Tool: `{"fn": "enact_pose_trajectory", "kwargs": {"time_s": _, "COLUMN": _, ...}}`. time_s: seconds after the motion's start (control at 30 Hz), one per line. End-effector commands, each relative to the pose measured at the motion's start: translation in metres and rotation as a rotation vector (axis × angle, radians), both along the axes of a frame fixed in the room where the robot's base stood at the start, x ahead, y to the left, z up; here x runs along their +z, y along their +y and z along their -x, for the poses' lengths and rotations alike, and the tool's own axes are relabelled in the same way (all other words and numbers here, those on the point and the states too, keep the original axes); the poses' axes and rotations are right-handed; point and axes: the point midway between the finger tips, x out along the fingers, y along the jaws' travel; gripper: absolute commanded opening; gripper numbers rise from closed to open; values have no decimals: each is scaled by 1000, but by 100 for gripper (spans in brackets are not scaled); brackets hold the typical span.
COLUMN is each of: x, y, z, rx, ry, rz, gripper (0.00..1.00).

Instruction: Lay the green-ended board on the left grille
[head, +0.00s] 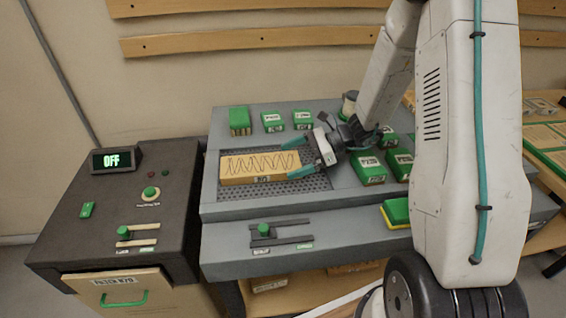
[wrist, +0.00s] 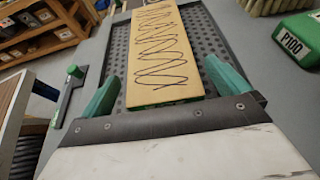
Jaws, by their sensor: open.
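The board (head: 258,168) is pale wood with a dark scribbled line on top. It lies flat on a dark perforated grille (head: 240,191), the only grille I can make out. The wrist view shows the board (wrist: 163,50) lengthwise ahead, with a green strip at its near end. My gripper (head: 296,159) is open at the board's right end, its green fingers apart. In the wrist view the board's near end shows between the fingers of my gripper (wrist: 165,72); I cannot tell their height above it.
Green blocks (head: 239,121) stand behind the grille, and more (head: 369,168) stand right of it by my arm. A slider with a green knob (head: 264,230) is on the bench front. A dark cabinet (head: 120,205) with an "OFF" display (head: 112,159) stands left.

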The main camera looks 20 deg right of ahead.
Motion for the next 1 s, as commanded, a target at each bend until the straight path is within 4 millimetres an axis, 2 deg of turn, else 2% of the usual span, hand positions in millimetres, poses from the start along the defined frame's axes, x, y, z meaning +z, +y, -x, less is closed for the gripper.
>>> {"fn": "enact_pose_trajectory", "kwargs": {"time_s": 0.03, "x": 5, "y": -13, "z": 2, "rx": -6, "ry": -2, "rz": 0, "gripper": 100}}
{"fn": "enact_pose_trajectory", "kwargs": {"time_s": 0.2, "x": 19, "y": -44, "z": 10, "rx": -4, "ry": -1, "rz": 0, "gripper": 100}}
{"fn": "enact_pose_trajectory", "kwargs": {"time_s": 0.4, "x": 29, "y": -68, "z": 16, "rx": -2, "ry": -1, "rz": -1, "gripper": 100}}
{"fn": "enact_pose_trajectory", "kwargs": {"time_s": 0.5, "x": 33, "y": -71, "z": 18, "rx": 7, "ry": -5, "rz": 4, "gripper": 100}}
{"fn": "enact_pose_trajectory", "kwargs": {"time_s": 0.63, "x": 49, "y": -61, "z": 27, "rx": 73, "ry": -42, "rz": 48, "gripper": 100}}
{"fn": "enact_pose_trajectory", "kwargs": {"time_s": 0.73, "x": 76, "y": -41, "z": 45, "rx": 202, "ry": -114, "rz": 131, "gripper": 100}}
{"fn": "enact_pose_trajectory", "kwargs": {"time_s": 0.9, "x": 123, "y": -6, "z": 95, "rx": 491, "ry": -278, "rz": 325, "gripper": 100}}
{"fn": "enact_pose_trajectory", "kwargs": {"time_s": 1.0, "x": 144, "y": 7, "z": 127, "rx": 658, "ry": -374, "rz": 438, "gripper": 100}}
